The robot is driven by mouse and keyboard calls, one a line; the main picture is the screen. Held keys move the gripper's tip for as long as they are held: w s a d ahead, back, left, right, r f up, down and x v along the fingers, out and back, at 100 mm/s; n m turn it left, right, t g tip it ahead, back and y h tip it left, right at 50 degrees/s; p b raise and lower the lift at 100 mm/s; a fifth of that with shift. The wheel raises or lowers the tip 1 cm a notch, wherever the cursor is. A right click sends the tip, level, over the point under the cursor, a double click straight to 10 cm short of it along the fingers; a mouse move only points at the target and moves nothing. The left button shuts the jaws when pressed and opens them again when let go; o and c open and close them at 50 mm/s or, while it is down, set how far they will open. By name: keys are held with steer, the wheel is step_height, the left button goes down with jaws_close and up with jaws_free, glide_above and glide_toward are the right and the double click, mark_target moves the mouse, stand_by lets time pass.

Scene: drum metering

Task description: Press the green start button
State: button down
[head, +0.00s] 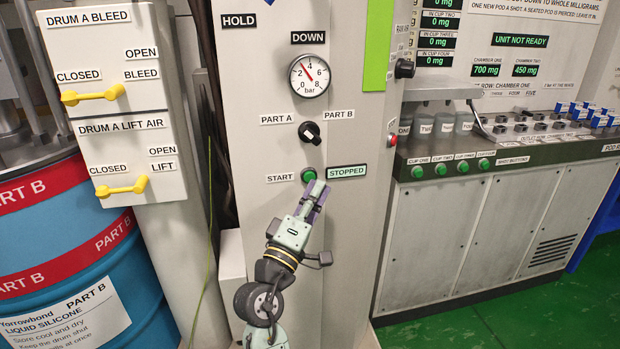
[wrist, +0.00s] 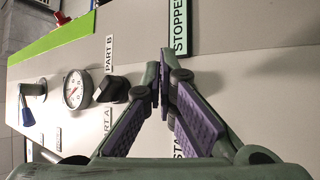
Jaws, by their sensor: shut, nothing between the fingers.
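The green start button (head: 308,174) is on the grey panel, between the START label (head: 280,178) and the STOPPED display (head: 347,171). My gripper (head: 317,187) is shut and empty, with its fingertips just below and right of the button in the head view. The tips overlap the button's lower edge there; I cannot tell whether they touch it. In the wrist view the closed fingertips (wrist: 163,76) point at the panel beside the STOPPED display (wrist: 180,28), and the button is hidden behind them.
Above the button are the black PART A/PART B selector (head: 309,133) and the pressure gauge (head: 310,76). Yellow valve handles (head: 93,94) and a blue drum (head: 75,260) stand at left. Several green cup buttons (head: 440,170) line the bench at right. The panel below the button is bare.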

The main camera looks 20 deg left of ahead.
steer(key=shift+w+a, duration=0.2)
steer(key=shift+w, duration=0.15)
steer(key=shift+w+a+b, duration=0.25)
steer(key=shift+w+b, duration=0.1)
stand_by(0.8)
steer(key=shift+s, duration=0.1)
steer(key=shift+s+d, duration=0.45)
steer(key=shift+s, duration=0.2)
steer(key=shift+s+d, duration=0.7)
steer(key=shift+s, duration=0.35)
steer(key=shift+s+d, duration=0.7)
steer(key=shift+s, duration=0.3)
